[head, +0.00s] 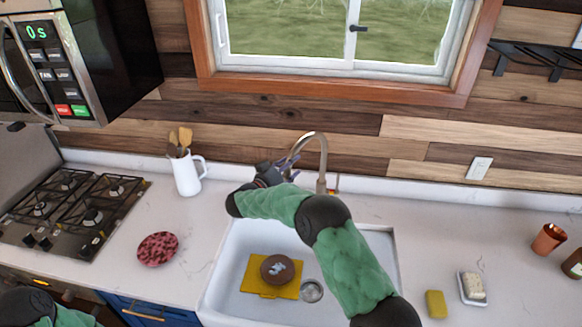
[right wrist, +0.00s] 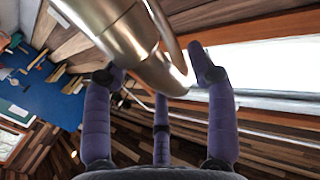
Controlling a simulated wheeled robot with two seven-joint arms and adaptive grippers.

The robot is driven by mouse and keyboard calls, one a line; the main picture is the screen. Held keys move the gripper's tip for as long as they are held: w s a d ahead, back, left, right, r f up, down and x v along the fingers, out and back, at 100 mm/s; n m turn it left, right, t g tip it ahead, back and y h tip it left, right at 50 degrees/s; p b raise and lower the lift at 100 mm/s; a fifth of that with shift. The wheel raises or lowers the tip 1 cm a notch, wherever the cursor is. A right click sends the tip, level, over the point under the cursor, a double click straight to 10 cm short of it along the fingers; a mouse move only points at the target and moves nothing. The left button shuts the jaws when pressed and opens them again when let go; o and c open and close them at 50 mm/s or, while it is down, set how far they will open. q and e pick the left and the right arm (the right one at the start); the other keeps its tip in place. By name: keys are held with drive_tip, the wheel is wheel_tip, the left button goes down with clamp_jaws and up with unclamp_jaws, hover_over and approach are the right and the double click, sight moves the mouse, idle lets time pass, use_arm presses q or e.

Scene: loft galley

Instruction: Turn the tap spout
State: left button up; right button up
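The tap spout (head: 313,139) is a curved brushed-metal gooseneck behind the sink, with its mouth hanging near my right gripper (head: 288,165). In the right wrist view the spout (right wrist: 128,38) comes down large between the spread purple fingers of the right gripper (right wrist: 158,68). The left finger overlaps the metal in that picture; the right fingertip stands slightly apart from it. The gripper looks open around the spout; whether any finger touches it I cannot tell. My right arm hides part of the sink's back edge. My left gripper is out of view; only its arm shows lower left.
The white sink (head: 225,272) holds a yellow board (head: 256,290) with a brown round item (head: 277,268) on it. A white utensil jug (head: 187,175) stands left of the tap. A copper cup (head: 549,238), yellow sponge (head: 436,304) and soap dish (head: 473,298) are right.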

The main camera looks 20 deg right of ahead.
drive_tip(key=shift+s, duration=0.15)
drive_tip(key=v, duration=1.2)
idle(0.3)
